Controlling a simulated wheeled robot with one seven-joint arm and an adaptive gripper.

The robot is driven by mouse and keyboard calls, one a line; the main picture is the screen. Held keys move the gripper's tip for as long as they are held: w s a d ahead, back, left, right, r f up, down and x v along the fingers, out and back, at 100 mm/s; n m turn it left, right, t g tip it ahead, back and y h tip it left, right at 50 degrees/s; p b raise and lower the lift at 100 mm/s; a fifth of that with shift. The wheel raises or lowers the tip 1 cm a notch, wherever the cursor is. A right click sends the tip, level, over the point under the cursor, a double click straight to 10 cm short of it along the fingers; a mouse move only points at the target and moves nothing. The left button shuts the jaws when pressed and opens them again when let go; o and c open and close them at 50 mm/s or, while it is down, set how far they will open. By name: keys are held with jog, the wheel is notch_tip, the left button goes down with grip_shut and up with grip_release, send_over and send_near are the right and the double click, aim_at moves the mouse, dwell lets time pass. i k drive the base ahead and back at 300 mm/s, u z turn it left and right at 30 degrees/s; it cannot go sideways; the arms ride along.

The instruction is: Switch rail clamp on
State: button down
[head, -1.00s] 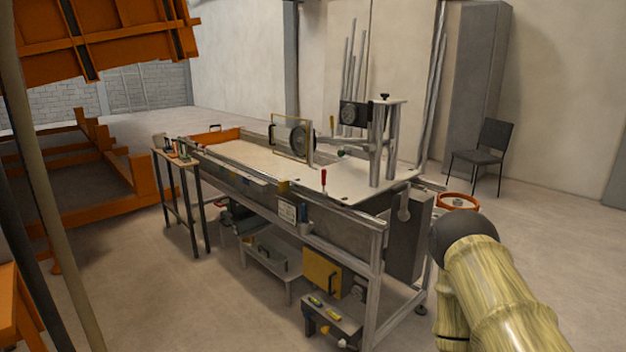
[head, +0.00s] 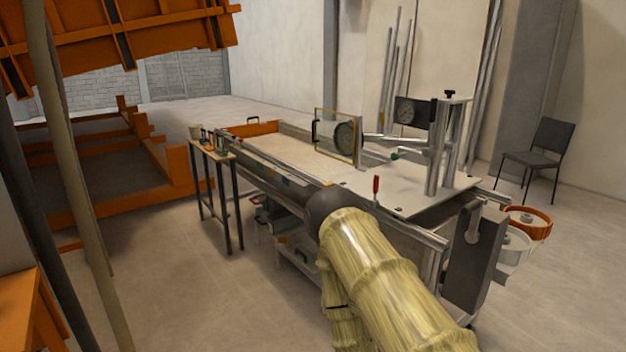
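The sandbed bench (head: 285,158) stands in the middle of the head view, with a pale bed and metal rails. A small upright red-handled lever (head: 376,187) stands at the near edge of its top plate. A green knob (head: 395,156) sits farther back, by the post stand. I cannot tell which part is the rail clamp, or its switch state. My arm (head: 372,265) crosses in front of the bench and hides much of its near side and lower shelf. My gripper is out of view.
A narrow side table (head: 217,157) with small items stands left of the bench. An orange-rimmed wheel (head: 528,220) and a chair (head: 540,155) are at the right. The floor at left front is open.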

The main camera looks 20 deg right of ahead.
aim_at(375, 190)
jog(key=z, duration=0.1)
jog(key=i, duration=1.1)
jog(key=z, duration=0.6)
